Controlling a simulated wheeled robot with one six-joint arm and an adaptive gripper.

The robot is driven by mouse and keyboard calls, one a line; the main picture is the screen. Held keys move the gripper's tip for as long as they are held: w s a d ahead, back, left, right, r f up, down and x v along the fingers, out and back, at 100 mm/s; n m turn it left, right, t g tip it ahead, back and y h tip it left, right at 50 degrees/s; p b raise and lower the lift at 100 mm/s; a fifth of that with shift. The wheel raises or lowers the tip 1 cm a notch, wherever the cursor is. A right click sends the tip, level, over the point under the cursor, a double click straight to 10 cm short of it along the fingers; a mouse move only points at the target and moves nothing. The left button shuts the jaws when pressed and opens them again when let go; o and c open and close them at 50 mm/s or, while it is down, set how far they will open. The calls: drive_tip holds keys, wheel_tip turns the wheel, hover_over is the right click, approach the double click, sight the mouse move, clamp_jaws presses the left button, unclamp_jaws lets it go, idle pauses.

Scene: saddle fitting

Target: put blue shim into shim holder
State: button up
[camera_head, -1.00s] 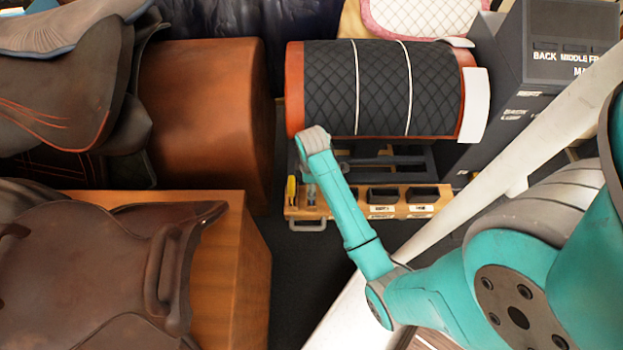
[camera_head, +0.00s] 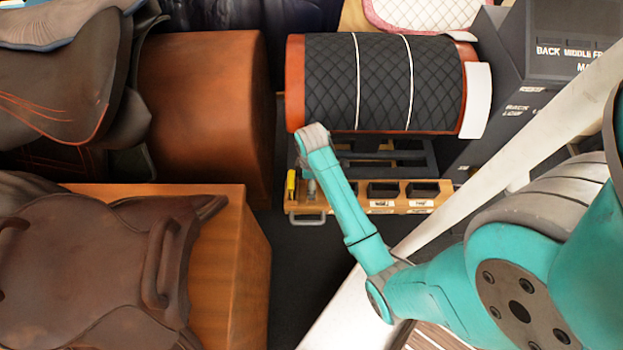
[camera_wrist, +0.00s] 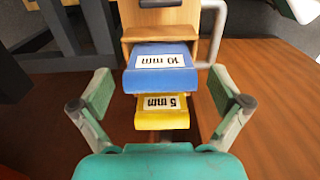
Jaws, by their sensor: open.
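The blue shim (camera_wrist: 160,66), labelled 10 mm, sits at the end of a wooden rack in the wrist view. A yellow shim (camera_wrist: 162,112), labelled 5 mm, lies just below it in the picture. My gripper (camera_wrist: 163,92) is open, with one finger on each side of the shims and visible gaps to the blue one. In the head view the blue shim is hidden or too small to tell, and my wrist hangs over the left end of the wooden rack (camera_head: 347,207). I cannot tell for certain which part is the shim holder.
The rack has black compartments (camera_head: 383,189) and a metal handle (camera_wrist: 217,33). A quilted black roll (camera_head: 330,80) stands behind it. A dark labelled cabinet (camera_head: 520,75) is at right. A saddle (camera_head: 90,260) on a brown block is at left, with dark floor between.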

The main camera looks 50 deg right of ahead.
drive_tip(key=shift+r, duration=3.75)
